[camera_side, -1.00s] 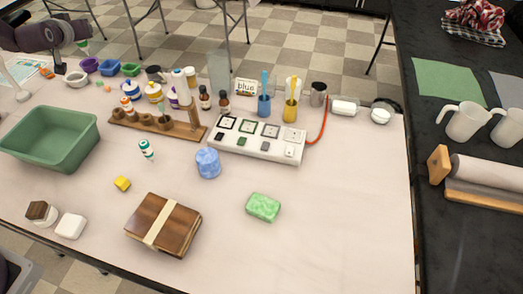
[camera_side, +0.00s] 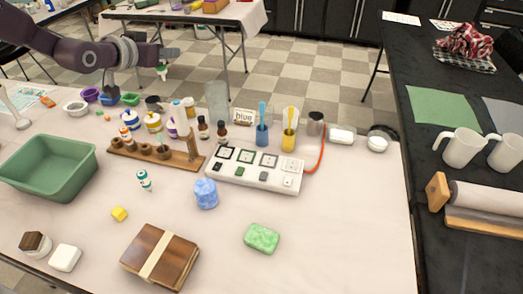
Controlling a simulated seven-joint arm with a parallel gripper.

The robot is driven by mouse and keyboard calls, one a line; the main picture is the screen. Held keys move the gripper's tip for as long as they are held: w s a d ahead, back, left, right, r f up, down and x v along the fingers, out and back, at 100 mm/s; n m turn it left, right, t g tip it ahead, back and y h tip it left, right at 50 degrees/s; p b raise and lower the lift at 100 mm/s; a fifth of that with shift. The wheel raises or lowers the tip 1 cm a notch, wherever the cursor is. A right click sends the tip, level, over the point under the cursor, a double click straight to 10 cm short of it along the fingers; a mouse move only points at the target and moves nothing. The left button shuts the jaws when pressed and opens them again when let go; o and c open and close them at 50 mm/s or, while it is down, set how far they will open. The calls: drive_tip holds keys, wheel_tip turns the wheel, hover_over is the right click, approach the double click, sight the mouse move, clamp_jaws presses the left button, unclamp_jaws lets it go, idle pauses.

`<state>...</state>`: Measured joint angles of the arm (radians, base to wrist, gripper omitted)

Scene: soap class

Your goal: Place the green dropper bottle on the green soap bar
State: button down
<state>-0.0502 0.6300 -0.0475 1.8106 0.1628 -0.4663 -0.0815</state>
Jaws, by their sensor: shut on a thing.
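My gripper (camera_side: 166,58) is at the upper left, raised above the far side of the table. It is shut on a small white and green bottle (camera_side: 162,72), which appears to be the green dropper bottle and hangs below the fingers. The fingers partly hide it. The green soap bar (camera_side: 262,238) lies flat on the table at the front, right of the middle, with nothing on it. My gripper is far behind it and to its left.
A white bottle with a teal label (camera_side: 144,180) stands near a wooden rack (camera_side: 158,153). Table right of the soap is clear.

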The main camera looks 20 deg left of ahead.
drive_tip(key=s+d+m+g+h, duration=0.1)
drive_tip(key=s+d+m+h, duration=0.2)
drive_tip(key=d, duration=0.6)
drive_tip(key=s+d+m+g+h, duration=0.15)
drive_tip(key=s+d, duration=0.25)
drive_tip(key=d, duration=0.5)
drive_tip(key=m+g+h, duration=0.3)
drive_tip(key=m+h, duration=0.3)
hover_over(271, 233)
drive_tip(key=shift+y, duration=0.25)
wheel_tip(271, 233, down, 27)
drive_tip(key=shift+f, duration=0.2)
drive_tip(key=c, duration=1.2)
unclamp_jaws()
drive_tip(key=shift+f, duration=0.1)
drive_tip(key=shift+o, duration=0.2)
